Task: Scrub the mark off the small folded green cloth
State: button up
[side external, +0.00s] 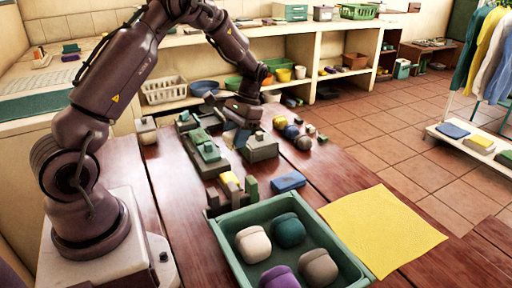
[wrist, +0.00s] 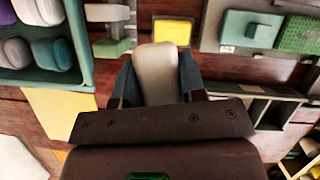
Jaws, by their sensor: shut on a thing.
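My gripper (side external: 241,128) is low over the middle of the wooden table in the side view. In the wrist view my gripper (wrist: 158,85) is shut on a pale cream, rounded thing (wrist: 157,68) held between its two dark fingers. A green block-like piece (wrist: 247,28) lies on a grey board at the upper right of the wrist view, with a textured green piece (wrist: 299,35) beside it. Green pieces (side external: 206,150) also show on a board left of the gripper in the side view. I cannot tell which is the folded green cloth, and no mark is clear.
A green tray (side external: 222,240) with several rolled cloths stands at the table's near end. A yellow cloth (side external: 383,230) lies flat to its right. A blue folded piece (side external: 288,181) lies between them and the gripper. Small round things (side external: 291,132) stand right of the gripper.

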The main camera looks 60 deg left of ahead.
aim_at(196, 134)
jog(key=s+a+f+m, duration=0.1)
jog(key=a, duration=0.4)
jog(key=s+a+m+y, duration=0.1)
jog(key=s+a, duration=0.1)
jog(key=a, duration=0.3)
jog(key=s+a+f+m, duration=0.1)
jog(key=a, duration=0.5)
jog(key=shift+s+a+f+m, duration=0.1)
jog(key=shift+s+f+m, duration=0.05)
jog(key=shift+f+m, duration=0.2)
jog(key=a+m, duration=0.1)
jog(key=a+m+y, duration=0.1)
jog(key=a, duration=0.1)
jog(key=s+a+m, duration=0.1)
jog(key=a, duration=0.1)
jog(key=shift+y, duration=0.4)
jog(key=m, duration=0.1)
jog(key=w+a+m+y, duration=0.1)
jog(key=shift+a+r+m+t, duration=0.25)
jog(key=shift+r+m+t, duration=0.05)
jog(key=shift+r+m, duration=0.05)
jog(key=shift+w+a+r+m, duration=0.1)
jog(key=shift+a+m, duration=0.05)
jog(key=shift+m, duration=0.45)
jog(key=shift+w+m+t, duration=0.1)
jog(key=shift+m+t, duration=0.2)
jog(key=shift+m, duration=0.1)
jog(key=shift+f, duration=2.45)
jog(key=shift+f, duration=0.6)
jog(key=shift+a, duration=0.15)
